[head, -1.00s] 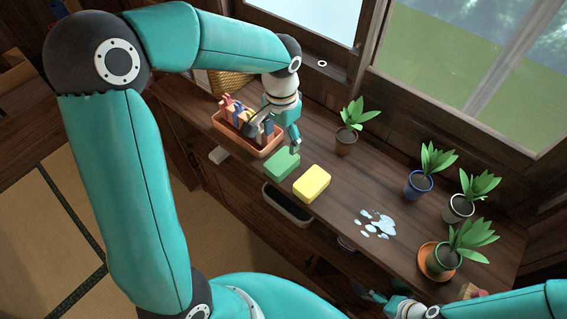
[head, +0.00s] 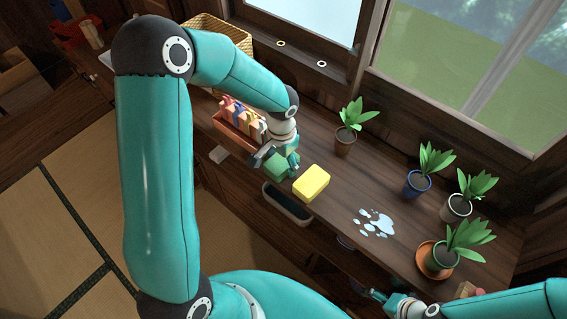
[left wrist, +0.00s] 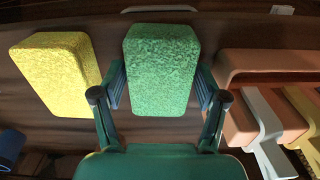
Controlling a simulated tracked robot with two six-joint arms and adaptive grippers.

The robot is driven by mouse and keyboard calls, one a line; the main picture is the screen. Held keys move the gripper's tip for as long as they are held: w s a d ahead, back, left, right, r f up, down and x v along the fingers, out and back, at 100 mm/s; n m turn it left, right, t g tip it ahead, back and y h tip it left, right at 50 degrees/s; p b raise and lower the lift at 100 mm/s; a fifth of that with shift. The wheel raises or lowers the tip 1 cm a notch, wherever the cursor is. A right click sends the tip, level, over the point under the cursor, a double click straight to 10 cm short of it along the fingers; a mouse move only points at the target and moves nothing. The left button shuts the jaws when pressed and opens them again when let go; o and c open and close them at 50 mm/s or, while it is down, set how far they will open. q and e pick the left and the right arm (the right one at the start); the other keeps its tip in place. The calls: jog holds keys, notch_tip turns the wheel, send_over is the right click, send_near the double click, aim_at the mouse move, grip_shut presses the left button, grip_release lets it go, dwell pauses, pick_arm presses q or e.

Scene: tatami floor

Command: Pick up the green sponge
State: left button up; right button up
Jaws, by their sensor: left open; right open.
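The green sponge (head: 279,168) lies on the dark wooden counter, partly hidden by my left gripper in the head view. My left gripper (head: 276,163) is down at the sponge. In the left wrist view the green sponge (left wrist: 161,70) stands between the two fingers of my left gripper (left wrist: 160,90), one on each side. The fingers are open. My right gripper (head: 385,300) is at the bottom of the head view, open and empty, far from the sponge.
A yellow sponge (head: 311,183) lies close to the right of the green one. A terracotta box (head: 233,131) with colored items stands at left. Several potted plants (head: 418,184) and a water puddle (head: 373,222) are on the right of the counter.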

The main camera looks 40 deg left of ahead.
aim_at(282, 161)
pick_arm(q)
jog(key=c, duration=0.5)
notch_tip(282, 161, up, 20)
dwell(0.9)
jog(key=c, duration=0.3)
jog(key=shift+f, duration=0.15)
